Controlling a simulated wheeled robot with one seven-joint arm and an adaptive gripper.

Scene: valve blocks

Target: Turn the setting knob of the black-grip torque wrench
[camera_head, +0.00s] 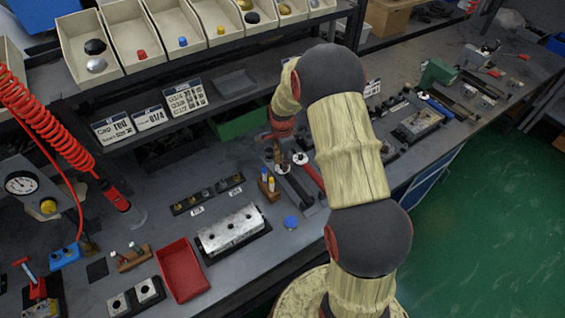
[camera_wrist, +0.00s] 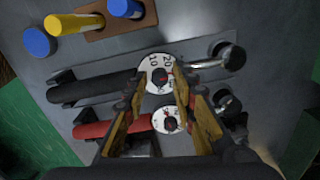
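The black-grip torque wrench (camera_wrist: 95,88) lies across the wrist view, grip to the left and chrome head to the right. Its round white setting dial, with a dark, red-marked centre (camera_wrist: 158,77), sits mid-wrench. My gripper (camera_wrist: 160,83) is over this dial, its fingers spread apart on either side; contact is unclear. The red-grip torque wrench (camera_wrist: 100,128) lies parallel and nearer, with a similar dial (camera_wrist: 168,120) visible between my fingers. In the head view my gripper (camera_head: 281,157) reaches down at the wrenches, and my arm hides part of the area.
Beside the wrenches stands a wooden block (camera_head: 268,186) with yellow and blue pegs, and a blue disc (camera_head: 291,222) lies near it. A silver valve block (camera_head: 232,229) and red tray (camera_head: 181,271) are to the left. A shelf with bins (camera_head: 186,55) overhangs behind.

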